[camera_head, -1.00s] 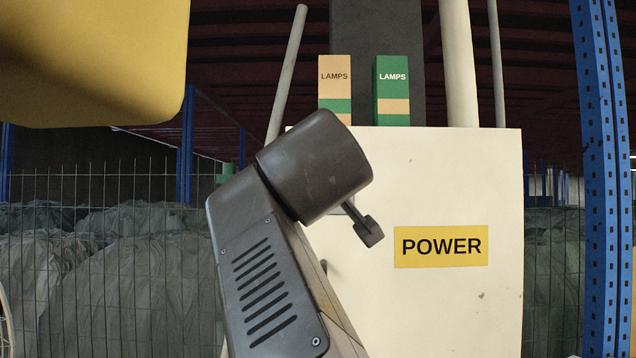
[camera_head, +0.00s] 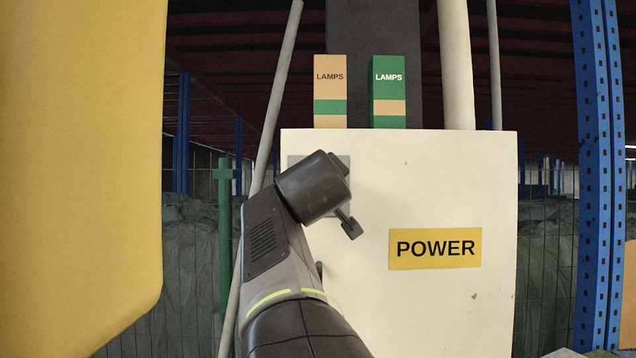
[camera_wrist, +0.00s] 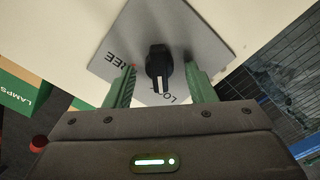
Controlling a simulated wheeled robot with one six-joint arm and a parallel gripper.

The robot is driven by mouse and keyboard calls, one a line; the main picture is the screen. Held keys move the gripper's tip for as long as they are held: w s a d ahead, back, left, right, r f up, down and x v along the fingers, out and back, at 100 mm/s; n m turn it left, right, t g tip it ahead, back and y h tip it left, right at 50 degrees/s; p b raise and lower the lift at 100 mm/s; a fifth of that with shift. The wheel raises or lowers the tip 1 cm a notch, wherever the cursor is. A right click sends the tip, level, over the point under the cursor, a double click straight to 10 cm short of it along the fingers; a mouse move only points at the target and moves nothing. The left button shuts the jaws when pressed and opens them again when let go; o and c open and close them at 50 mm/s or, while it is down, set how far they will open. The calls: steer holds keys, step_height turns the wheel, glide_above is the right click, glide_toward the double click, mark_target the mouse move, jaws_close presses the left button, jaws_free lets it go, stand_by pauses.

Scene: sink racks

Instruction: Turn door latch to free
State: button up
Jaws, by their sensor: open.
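The door latch is a black knob (camera_wrist: 159,60) with a white line on a grey plate (camera_wrist: 190,28). The plate carries red-dotted lettering ending in "REE" at left and letters "LO" below, partly hidden. The white line points down in the wrist view, toward "LO". My gripper (camera_wrist: 160,70) is open, its two green fingers on either side of the knob, with gaps showing. In the head view the plate (camera_head: 298,162) shows at the upper left of the cream cabinet (camera_head: 440,180); my wrist hides the knob and fingers there.
A yellow "POWER" label (camera_head: 435,249) is on the cabinet front. Two "LAMPS" boxes (camera_head: 330,92) (camera_head: 388,92) stand on top. A blue rack post (camera_head: 600,170) is at right, a green post (camera_head: 224,240) at left. A large yellow surface (camera_head: 80,170) fills the left.

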steer(key=c, duration=1)
steer(key=shift+o, duration=0.2)
steer(key=m+b, duration=0.3)
steer(key=m, duration=0.3)
steer(key=m+b, duration=0.4)
steer(key=m, duration=0.1)
steer(key=m+b, duration=0.3)
steer(key=m, duration=0.3)
steer(key=shift+d+m, duration=0.3)
steer(key=shift+d, duration=0.1)
steer(key=shift+m, duration=0.3)
